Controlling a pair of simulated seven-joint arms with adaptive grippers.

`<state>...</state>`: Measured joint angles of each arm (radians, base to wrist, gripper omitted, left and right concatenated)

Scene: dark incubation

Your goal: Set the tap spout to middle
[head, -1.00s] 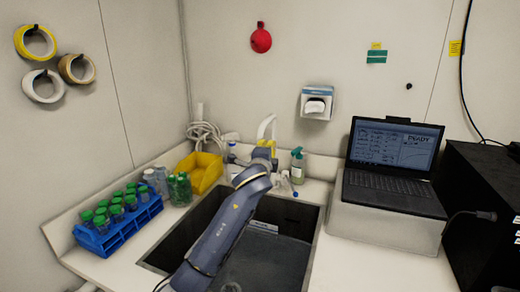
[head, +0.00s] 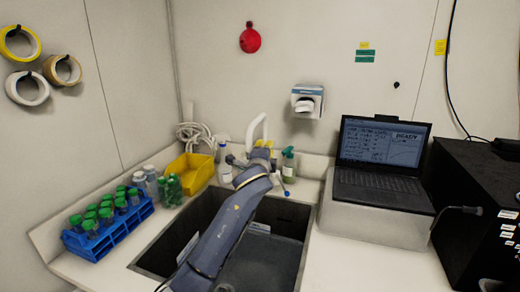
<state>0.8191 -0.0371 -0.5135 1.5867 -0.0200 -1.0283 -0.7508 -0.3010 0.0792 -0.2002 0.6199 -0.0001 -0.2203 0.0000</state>
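The white tap spout (head: 257,128) rises in an arch behind the far edge of the dark sink (head: 195,215). It stands in front of the back wall, and its base is hidden behind my arm. My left arm reaches up across the sink from the lower left. The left gripper (head: 258,158) is at the base of the spout, seen from behind. Its fingers are mostly hidden, so I cannot tell whether they touch the spout or are open. A small white rod with a blue tip (head: 286,193) shows just right of the wrist. My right gripper does not show.
A spray bottle (head: 288,165) stands close right of the gripper, and a white bottle (head: 224,165) close left. A yellow bin (head: 198,172) and blue rack of green-capped tubes (head: 110,236) line the left counter. A laptop (head: 380,185) sits on the right.

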